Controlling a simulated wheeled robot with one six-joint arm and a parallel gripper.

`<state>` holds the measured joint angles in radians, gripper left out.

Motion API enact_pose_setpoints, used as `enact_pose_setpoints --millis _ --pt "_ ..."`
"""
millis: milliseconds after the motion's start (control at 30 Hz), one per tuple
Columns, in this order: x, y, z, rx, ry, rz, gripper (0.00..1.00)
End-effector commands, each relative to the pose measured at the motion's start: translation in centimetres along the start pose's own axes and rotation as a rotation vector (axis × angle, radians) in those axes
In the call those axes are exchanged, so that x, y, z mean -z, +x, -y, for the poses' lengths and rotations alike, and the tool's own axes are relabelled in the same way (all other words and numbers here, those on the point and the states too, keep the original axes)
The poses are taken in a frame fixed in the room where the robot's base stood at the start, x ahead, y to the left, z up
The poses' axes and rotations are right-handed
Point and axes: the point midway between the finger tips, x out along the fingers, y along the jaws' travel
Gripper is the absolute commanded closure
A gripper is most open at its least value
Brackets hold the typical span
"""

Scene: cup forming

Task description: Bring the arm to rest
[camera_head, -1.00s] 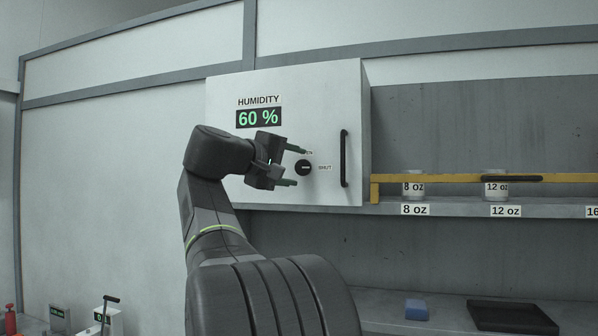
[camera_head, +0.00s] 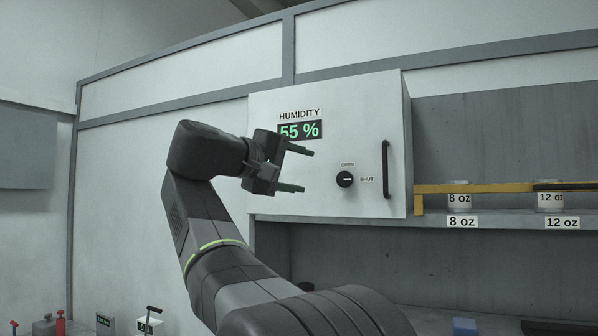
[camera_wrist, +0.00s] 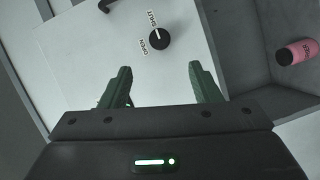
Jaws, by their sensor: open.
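My gripper (camera_head: 297,170) is open and empty, its two green fingers apart in front of the white humidity cabinet (camera_head: 360,110). It stands to the left of the black knob (camera_head: 345,179), clear of it. In the wrist view the knob (camera_wrist: 160,38) shows ahead of the open fingers (camera_wrist: 160,85), with its white mark toward SHUT. The display (camera_head: 300,130) reads 55 %. The cabinet door looks closed, with a black handle (camera_head: 386,170) at its right.
A shelf at right holds cups labelled 8 oz (camera_head: 459,199) and 12 oz (camera_head: 550,198) behind a yellow rail (camera_head: 485,188). A blue block (camera_head: 465,326) lies below. A pink cylinder (camera_wrist: 298,52) shows in the wrist view.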

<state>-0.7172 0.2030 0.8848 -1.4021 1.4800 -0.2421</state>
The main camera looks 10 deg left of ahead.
Motion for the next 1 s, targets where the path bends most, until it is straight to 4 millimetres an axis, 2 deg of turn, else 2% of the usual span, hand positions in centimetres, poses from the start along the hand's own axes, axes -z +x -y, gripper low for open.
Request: enact_pose_setpoints --millis 167,267,800,1000 --pt "0.0 0.4 0.0 0.000 -0.001 0.000 0.43" --pt "0.0 1.3 -0.1 -0.001 -0.002 0.003 0.43" --pt "0.0 10.3 -0.2 -0.001 -0.002 0.003 0.43" --pt "0.0 12.8 -0.2 -0.002 -0.002 0.001 0.43"
